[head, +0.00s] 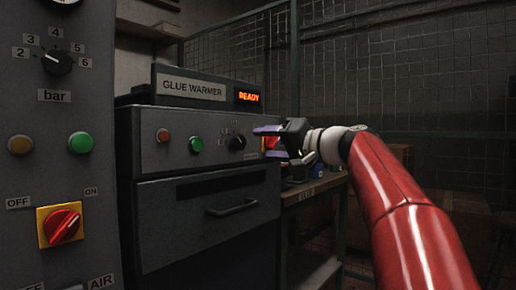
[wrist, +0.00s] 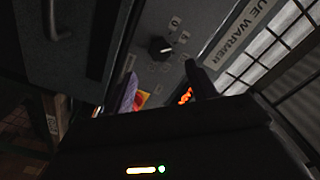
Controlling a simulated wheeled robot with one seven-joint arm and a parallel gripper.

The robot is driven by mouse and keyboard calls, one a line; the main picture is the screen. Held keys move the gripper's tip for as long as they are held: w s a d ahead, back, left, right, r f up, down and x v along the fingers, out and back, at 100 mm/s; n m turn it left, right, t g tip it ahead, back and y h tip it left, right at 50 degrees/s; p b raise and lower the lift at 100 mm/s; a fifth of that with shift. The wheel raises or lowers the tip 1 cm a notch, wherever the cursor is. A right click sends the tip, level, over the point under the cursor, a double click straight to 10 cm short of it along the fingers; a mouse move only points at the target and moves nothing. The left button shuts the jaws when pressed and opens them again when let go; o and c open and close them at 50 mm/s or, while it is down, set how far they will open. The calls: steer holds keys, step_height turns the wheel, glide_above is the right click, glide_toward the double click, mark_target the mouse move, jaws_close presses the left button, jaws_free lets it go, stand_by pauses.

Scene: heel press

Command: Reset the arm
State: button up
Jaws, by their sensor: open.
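My gripper (head: 268,141) is open and empty at the end of my red arm in the head view. It is in front of the right side of the glue warmer (head: 205,120), near a red and yellow switch (head: 269,144) that it partly covers. In the wrist view the dark fingers of my gripper (wrist: 160,95) spread apart before the warmer's panel, and the black dial (wrist: 160,46) shows beyond them. I cannot tell whether a finger touches the panel.
The warmer's display (head: 249,97) reads READY. Its drawer handle (head: 232,207) sticks out below. A grey panel at the left bears a bar dial (head: 57,62) and a red rotary switch (head: 62,225). A wooden shelf (head: 312,186) and wire mesh stand behind my arm.

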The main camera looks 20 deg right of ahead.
steer(key=shift+s+d, duration=0.15)
steer(key=shift+s, duration=0.1)
